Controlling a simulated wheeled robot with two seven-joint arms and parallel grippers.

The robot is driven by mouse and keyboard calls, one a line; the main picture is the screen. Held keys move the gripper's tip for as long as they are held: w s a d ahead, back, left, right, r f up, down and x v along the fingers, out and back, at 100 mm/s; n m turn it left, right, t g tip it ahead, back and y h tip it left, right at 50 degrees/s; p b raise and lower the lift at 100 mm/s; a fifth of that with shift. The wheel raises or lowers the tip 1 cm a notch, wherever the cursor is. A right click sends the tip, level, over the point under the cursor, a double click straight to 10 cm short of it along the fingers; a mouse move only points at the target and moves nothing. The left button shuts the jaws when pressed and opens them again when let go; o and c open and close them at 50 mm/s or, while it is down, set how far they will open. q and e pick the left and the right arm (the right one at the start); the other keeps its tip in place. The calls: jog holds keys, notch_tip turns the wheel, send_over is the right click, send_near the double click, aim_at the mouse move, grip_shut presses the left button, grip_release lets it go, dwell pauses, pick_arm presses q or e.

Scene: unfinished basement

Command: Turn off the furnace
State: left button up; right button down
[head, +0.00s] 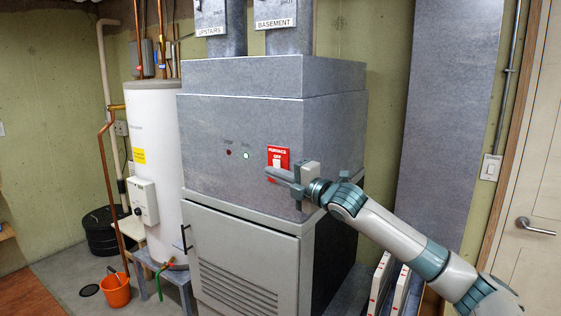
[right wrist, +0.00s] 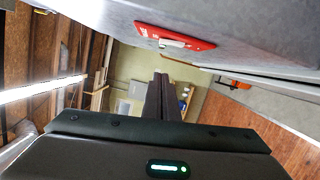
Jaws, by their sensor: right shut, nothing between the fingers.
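The furnace (head: 230,122) is a large grey metal cabinet in the middle of the head view. A red switch plate (head: 279,153) marked "FURNACE" and "OFF" with a white switch is on its front. The plate also shows in the right wrist view (right wrist: 175,36), with the white switch (right wrist: 172,43) standing out from it. My right gripper (head: 272,174) is shut and empty, its fingertips just in front of the plate's lower part. I cannot tell whether they touch the switch. In the right wrist view its fingers (right wrist: 160,85) point away below the plate. My left gripper is not in view.
A white water heater (head: 158,140) with copper pipes stands left of the furnace. An orange bucket (head: 116,292) is on the floor. A door (head: 530,190) is at the right.

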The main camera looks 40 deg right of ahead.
aim_at(281, 166)
jog(key=d, duration=0.1)
jog(key=w+d+p, duration=0.2)
jog(key=shift+w+d+r, duration=0.15)
jog(key=shift+d+r, duration=0.1)
jog(key=shift+r, duration=0.05)
jog(key=shift+d+r+p, duration=0.15)
jog(key=shift+r+p, duration=0.1)
jog(key=shift+p, duration=0.45)
jog(key=shift+w+f+m, duration=0.1)
jog(key=shift+f+m, duration=0.1)
jog(key=shift+m, duration=0.1)
